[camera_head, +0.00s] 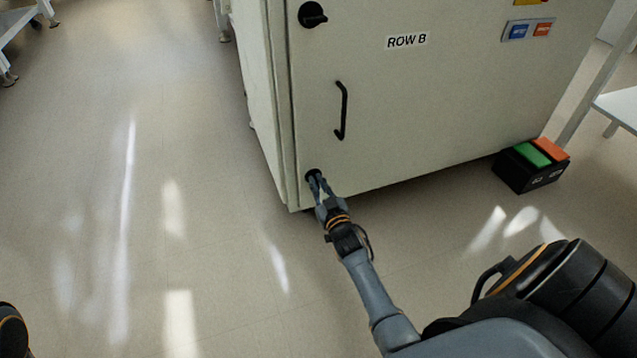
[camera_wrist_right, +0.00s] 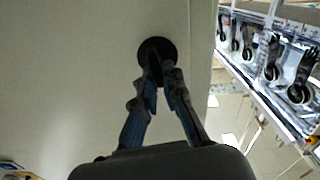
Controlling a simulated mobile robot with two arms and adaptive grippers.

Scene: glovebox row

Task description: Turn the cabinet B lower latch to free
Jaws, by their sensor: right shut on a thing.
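The row B cabinet (camera_head: 430,110) is a pale box with a black bar handle (camera_head: 342,110) on its front. Its lower latch (camera_head: 311,175) is a round black knob near the bottom left corner of the door. My right gripper (camera_head: 316,182) reaches up to this latch, and its fingertips are shut on it. In the right wrist view the latch (camera_wrist_right: 153,50) shows as a black disc behind the fingertips (camera_wrist_right: 161,78). The part between the fingers is mostly hidden, so its angle is hard to tell. My left gripper is not in view.
An upper latch (camera_head: 312,15) sits near the top left of the door. A black box with green and orange buttons (camera_head: 530,165) stands on the floor at the right. White table frames stand at the upper left and right. The floor left of the cabinet is clear.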

